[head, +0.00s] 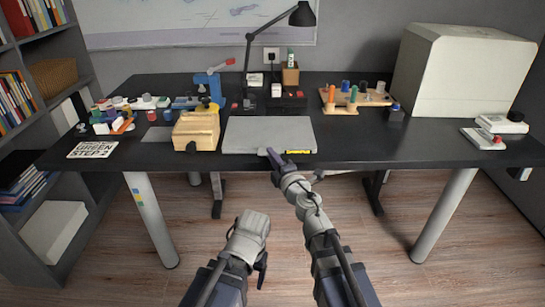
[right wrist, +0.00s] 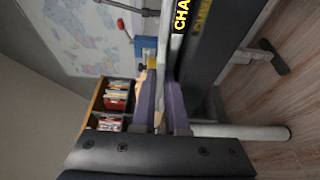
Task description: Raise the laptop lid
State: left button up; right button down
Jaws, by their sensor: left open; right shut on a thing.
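The laptop (head: 262,133) is a flat grey slab near the desk's front edge, with a yellow label at its front right corner. Its lid looks down or nearly so; any small gap is too small to tell. My right gripper (head: 270,154) is at the laptop's front edge, shut on the lid's edge. My left gripper (head: 261,268) is open and empty, low in front of the desk.
A wooden box (head: 196,130) stands close left of the laptop. A black lamp (head: 249,60) and a small black organizer (head: 290,101) stand behind it. A wooden tool rack (head: 355,98) and a large pale box (head: 460,75) are to the right. Bare desk (head: 380,140) lies right of the laptop.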

jog(key=w+r+p, duration=0.3)
jog(key=r+p, duration=0.9)
jog(key=shift+w+r, duration=0.2)
jog(key=shift+w, duration=0.1)
jog(key=c, duration=1.2)
grip_release()
jog(key=shift+s, duration=0.1)
